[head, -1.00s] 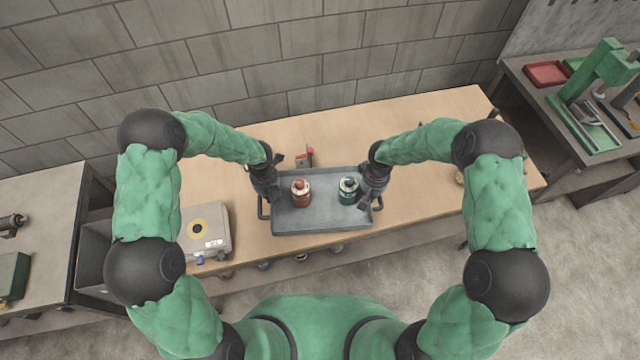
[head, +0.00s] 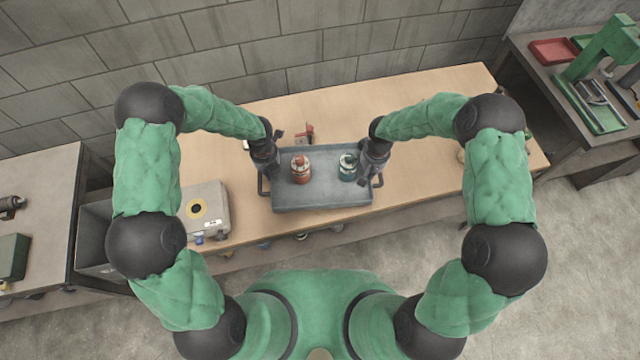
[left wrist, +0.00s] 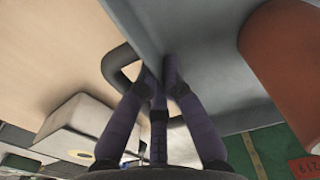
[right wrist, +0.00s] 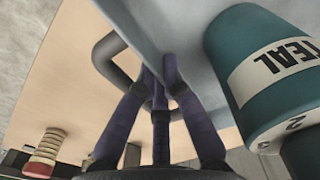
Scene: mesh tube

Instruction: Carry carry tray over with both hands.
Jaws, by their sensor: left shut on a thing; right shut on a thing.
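The grey carry tray (head: 322,198) is over the wooden bench in the head view, looking roughly level. It holds a red-orange canister (head: 301,170) on its left and a teal canister (head: 348,168) on its right, both upright. My left gripper (head: 266,178) is shut on the tray's left handle (left wrist: 118,68). My right gripper (head: 373,178) is shut on the right handle (right wrist: 104,58). The wrist views show the fingers closed at the tray wall. I cannot tell whether the tray's underside touches the bench.
The wooden bench (head: 430,100) has free room right of the tray. A beige box (head: 205,208) stands to the left, and a small red item (head: 305,132) lies behind the tray. A block wall (head: 330,40) runs behind. A side table (head: 555,120) with a green press (head: 605,55) is at right.

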